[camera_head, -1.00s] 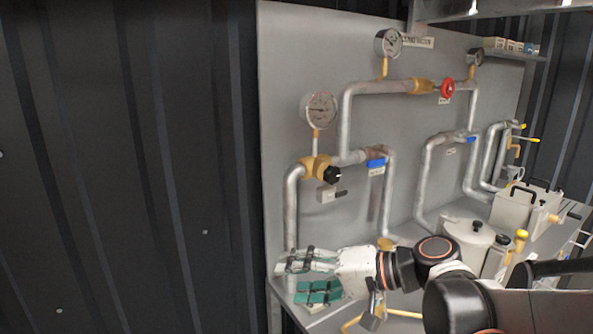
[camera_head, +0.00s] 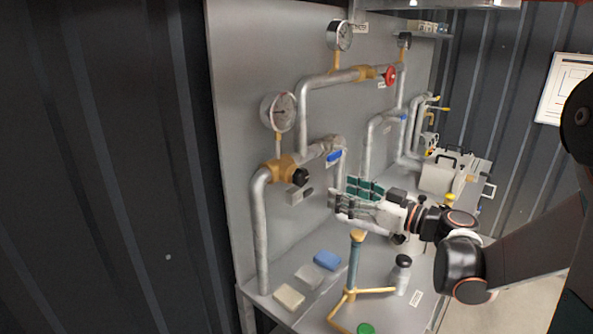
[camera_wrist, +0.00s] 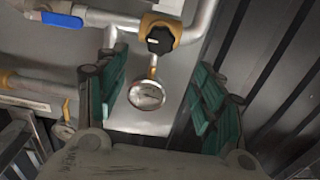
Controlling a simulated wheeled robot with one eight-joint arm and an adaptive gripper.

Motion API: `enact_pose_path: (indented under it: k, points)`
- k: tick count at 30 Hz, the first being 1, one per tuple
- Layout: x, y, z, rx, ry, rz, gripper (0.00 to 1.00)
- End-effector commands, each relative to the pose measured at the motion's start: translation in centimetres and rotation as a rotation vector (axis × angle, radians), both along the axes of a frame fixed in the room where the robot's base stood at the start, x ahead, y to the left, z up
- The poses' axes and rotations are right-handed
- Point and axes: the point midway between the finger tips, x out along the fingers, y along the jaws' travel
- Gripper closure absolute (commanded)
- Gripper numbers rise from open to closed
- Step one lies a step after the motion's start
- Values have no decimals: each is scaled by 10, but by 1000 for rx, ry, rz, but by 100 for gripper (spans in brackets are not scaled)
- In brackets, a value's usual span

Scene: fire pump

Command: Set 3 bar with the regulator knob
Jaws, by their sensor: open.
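The regulator knob (camera_head: 300,176) is black and sits on a brass regulator body (camera_head: 276,170) on the left pipe. A round gauge (camera_head: 279,111) stands above it on a thin stem; its reading is too small to tell. My gripper (camera_head: 352,197) is open and empty, to the right of the knob and a little lower, apart from it. In the wrist view the knob (camera_wrist: 160,40) and the gauge (camera_wrist: 146,95) show between my open green-padded fingers (camera_wrist: 160,98), with the knob farther off toward the top.
A blue-handled valve (camera_head: 334,157) is right of the regulator, and a red handwheel (camera_head: 389,75) is higher up. On the bench are a blue block (camera_head: 327,260), pale blocks (camera_head: 289,297), a yellow-footed stand (camera_head: 352,270) and a bottle (camera_head: 400,275). The space before the knob looks clear.

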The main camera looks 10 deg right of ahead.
Motion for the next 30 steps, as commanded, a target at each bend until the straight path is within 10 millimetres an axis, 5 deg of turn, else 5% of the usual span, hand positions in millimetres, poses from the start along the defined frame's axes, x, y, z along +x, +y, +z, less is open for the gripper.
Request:
enact_pose_path:
  k: [21, 30]
  points:
    - [94, 69, -2, -2, -1, 3, 38]
    - [110, 80, -1, -2, -1, 1, 38]
